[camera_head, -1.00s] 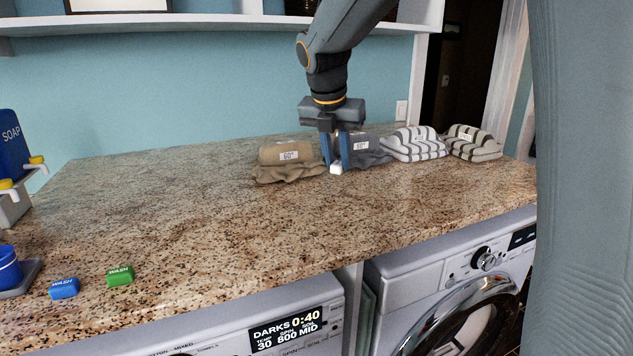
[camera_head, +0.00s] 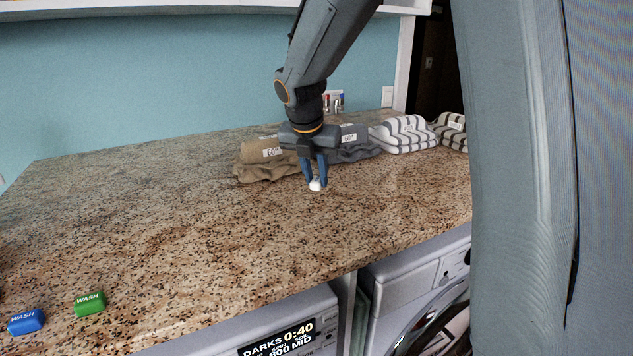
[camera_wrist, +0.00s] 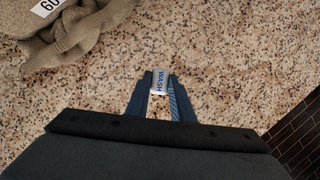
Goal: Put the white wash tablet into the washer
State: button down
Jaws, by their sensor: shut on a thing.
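The white wash tablet (camera_head: 316,184) is between the blue fingertips of my gripper (camera_head: 315,178), over the granite counter in front of the folded towels. In the wrist view the tablet (camera_wrist: 158,80) shows its "WASH" label, and my gripper (camera_wrist: 157,88) is shut on it. The height of the tablet above the counter is hard to tell. Two washers stand under the counter: a left one (camera_head: 236,318) with a display reading "DARKS 0:40", and a right one (camera_head: 405,285) with its round door partly in view. Part of the right washer is hidden behind my own body.
A brown folded towel (camera_head: 262,170), a grey one (camera_head: 355,153) and striped ones (camera_head: 404,136) lie along the back of the counter (camera_head: 190,215). Blue (camera_head: 26,321) and green (camera_head: 89,304) wash tablets lie at front left. The counter's middle is clear.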

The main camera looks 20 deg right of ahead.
jog(key=shift+f, duration=1.15)
jog(key=shift+f, duration=0.1)
jog(key=c, duration=1.5)
grip_release()
jog(key=shift+c, duration=0.2)
